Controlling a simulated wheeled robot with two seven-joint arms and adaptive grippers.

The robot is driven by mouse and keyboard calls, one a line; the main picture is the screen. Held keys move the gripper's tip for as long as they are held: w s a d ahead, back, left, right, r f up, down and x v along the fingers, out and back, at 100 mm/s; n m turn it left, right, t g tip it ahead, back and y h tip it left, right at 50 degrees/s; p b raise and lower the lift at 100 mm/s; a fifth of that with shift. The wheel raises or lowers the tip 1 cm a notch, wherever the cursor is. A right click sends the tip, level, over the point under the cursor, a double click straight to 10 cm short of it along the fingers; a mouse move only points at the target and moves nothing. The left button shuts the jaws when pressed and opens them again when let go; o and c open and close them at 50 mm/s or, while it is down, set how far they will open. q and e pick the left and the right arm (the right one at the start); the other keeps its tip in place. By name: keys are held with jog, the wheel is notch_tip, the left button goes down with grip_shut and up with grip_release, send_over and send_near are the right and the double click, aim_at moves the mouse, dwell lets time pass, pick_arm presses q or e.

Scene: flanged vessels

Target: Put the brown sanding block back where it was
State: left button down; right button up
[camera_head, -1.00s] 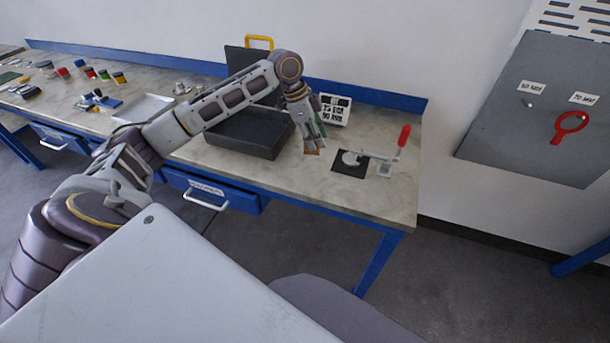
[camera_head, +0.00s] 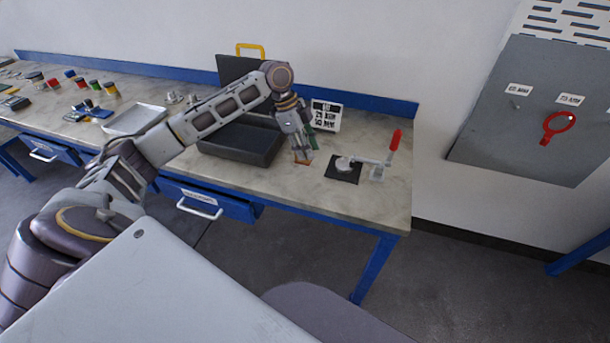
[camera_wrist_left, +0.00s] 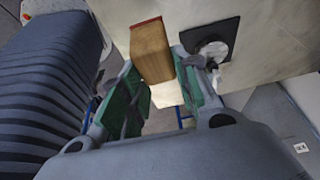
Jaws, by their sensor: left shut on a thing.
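The brown sanding block (camera_wrist_left: 151,50) is between the two green-padded fingers of my left gripper (camera_wrist_left: 155,88) in the left wrist view, and the gripper is shut on it. In the head view my left gripper (camera_head: 303,152) points down over the bench, between the dark open case and the toggle clamp. A small part of the brown block (camera_head: 302,160) shows at its fingertips, low over or on the bench top; I cannot tell whether it touches. My right gripper is not in view.
The dark case (camera_head: 238,143) stands open left of my gripper. The toggle clamp (camera_head: 372,166) with a red handle on a black plate is to the right. A white sign (camera_head: 326,116) stands behind. The bench top (camera_head: 340,200) in front is clear.

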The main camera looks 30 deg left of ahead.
aim_at(307, 161)
pick_arm(q)
notch_tip(307, 161, down, 4)
jog(key=shift+f, duration=0.7)
notch_tip(307, 161, down, 4)
jog(key=shift+r, duration=0.25)
jog(key=shift+f, duration=0.25)
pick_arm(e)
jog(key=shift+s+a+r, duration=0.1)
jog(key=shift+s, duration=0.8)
pick_arm(q)
jog(key=c, duration=1.1)
grip_release()
jog(key=shift+o, duration=0.2)
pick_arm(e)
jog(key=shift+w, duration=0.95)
